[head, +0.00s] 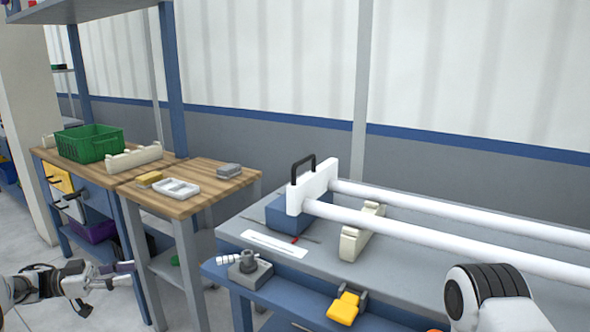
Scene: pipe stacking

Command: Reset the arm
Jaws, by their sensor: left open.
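My left gripper (118,275) is at the lower left, low beside the wooden workbench and over the floor. It is open, with nothing seen between its fingers. Part of my right arm shows at the lower right, in front of the grey table; its gripper is out of view. Two long white pipes (440,236) lie side by side above the grey table (400,285). Their left ends meet a white plate (318,187) on a blue block with a black handle. Their right ends run out of the picture.
A cream support (362,232) stands under the pipes. A grey clamp-like fixture (249,268) and a yellow tool (346,306) sit at the table's front. The wooden bench (205,200) holds a green crate (89,143), a white tray (176,187) and small blocks.

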